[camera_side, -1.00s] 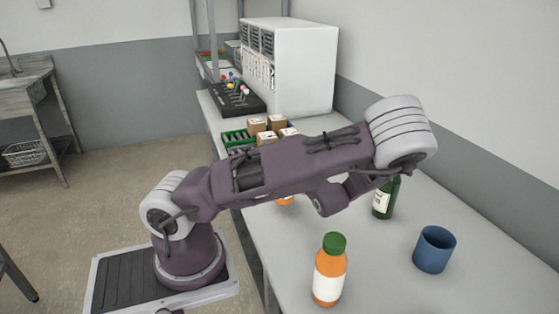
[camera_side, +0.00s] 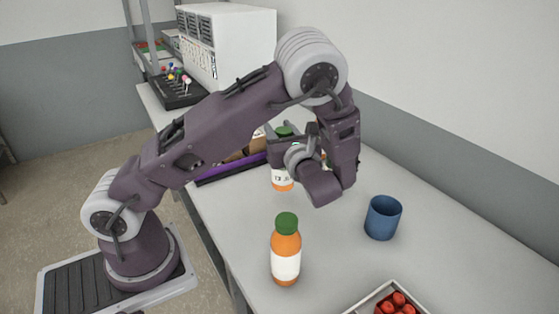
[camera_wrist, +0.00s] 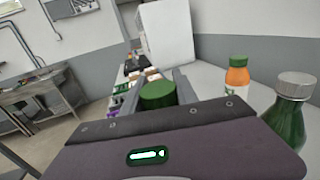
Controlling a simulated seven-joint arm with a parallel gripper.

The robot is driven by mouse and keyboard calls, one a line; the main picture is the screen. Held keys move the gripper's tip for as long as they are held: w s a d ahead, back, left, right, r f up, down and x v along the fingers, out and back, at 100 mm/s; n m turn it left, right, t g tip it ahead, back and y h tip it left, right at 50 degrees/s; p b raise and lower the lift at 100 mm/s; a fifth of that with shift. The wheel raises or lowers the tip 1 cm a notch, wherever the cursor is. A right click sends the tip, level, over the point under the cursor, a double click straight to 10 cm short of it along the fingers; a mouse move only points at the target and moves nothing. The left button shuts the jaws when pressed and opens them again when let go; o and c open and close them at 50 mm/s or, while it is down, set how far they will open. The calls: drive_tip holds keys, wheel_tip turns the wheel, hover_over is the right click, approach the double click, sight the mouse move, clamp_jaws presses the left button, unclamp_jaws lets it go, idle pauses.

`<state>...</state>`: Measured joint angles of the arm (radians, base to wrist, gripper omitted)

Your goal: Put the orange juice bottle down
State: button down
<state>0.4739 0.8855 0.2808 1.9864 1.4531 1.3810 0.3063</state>
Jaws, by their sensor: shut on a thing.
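My gripper (camera_side: 280,150) is shut on an orange bottle (camera_side: 282,183) with a green cap and white label. In the wrist view the green cap (camera_wrist: 157,95) shows between the two fingers, and the rest of that bottle is hidden. In the side view the bottle looks upright, and my wrist covers part of it. I cannot tell whether its base touches the table. A similar orange bottle (camera_side: 286,257) stands upright in front, apart from my gripper. Another orange bottle (camera_wrist: 237,76) stands to the right in the wrist view.
A dark green bottle (camera_wrist: 289,112) with a silver cap is close on the right in the wrist view. A blue cup (camera_side: 383,218) stands right of my gripper. A tray (camera_side: 361,306) with red things is at the front. A purple crate (camera_side: 228,170) lies behind, left of the held bottle.

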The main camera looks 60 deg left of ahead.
wheel_tip(320, 180, down, 4)
drive_tip(key=shift+f, duration=0.4)
drive_tip(key=c, duration=0.9)
unclamp_jaws()
drive_tip(key=shift+c, duration=0.2)
drive_tip(key=v, duration=0.7)
drive_tip(key=shift+d, duration=0.25)
